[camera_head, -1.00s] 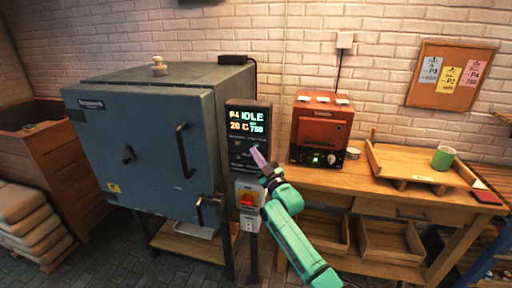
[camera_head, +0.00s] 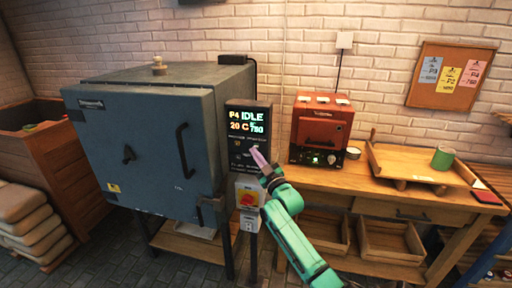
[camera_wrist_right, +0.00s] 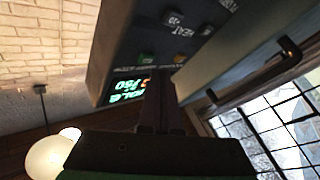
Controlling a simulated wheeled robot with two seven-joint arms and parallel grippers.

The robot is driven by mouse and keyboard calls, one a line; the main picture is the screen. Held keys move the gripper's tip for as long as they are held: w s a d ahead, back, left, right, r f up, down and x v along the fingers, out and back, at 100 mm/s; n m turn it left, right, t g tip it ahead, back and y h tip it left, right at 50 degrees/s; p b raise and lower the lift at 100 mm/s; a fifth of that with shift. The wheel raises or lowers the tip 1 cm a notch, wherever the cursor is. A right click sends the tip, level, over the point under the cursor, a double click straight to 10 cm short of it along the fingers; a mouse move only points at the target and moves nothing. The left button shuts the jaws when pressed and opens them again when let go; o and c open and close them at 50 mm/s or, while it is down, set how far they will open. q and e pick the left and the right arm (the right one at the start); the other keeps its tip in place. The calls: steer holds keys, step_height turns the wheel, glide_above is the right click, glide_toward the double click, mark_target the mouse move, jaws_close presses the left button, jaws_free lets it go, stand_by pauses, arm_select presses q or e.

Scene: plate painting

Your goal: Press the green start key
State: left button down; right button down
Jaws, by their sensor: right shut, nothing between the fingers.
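The kiln's control panel (camera_head: 234,151) is a dark box at the kiln's right front corner. Its lit display (camera_head: 246,121) reads P4, IDLE, 20 C and 780. My right gripper (camera_head: 254,150) is shut and empty, with its pink fingertips in front of the panel's lower right part, below the display. In the right wrist view the panel is seen tilted, and a small dim green key (camera_wrist_right: 147,58) shows just beyond the fingertips (camera_wrist_right: 159,76). I cannot tell whether they touch. In the head view the fingers seem to hide that key. My left gripper is out of view.
The blue-grey kiln (camera_head: 140,150) stands left of the panel. A switch box with a red knob (camera_head: 248,198) hangs below it.

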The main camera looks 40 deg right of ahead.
steer(key=shift+w+d+b, duration=0.25)
steer(key=shift+d+b, duration=0.1)
steer(key=shift+b, duration=0.05)
steer(key=shift+w+d+b, duration=0.2)
steer(key=shift+d+b, duration=0.1)
steer(key=shift+b, duration=0.1)
stand_by(0.5)
stand_by(0.4)
steer(key=shift+s+a+r+p, duration=0.2)
steer(key=shift+a+p, duration=0.15)
steer(key=shift+p, duration=0.3)
steer(key=shift+s+a+f, duration=0.15)
steer(key=shift+s+a, duration=0.15)
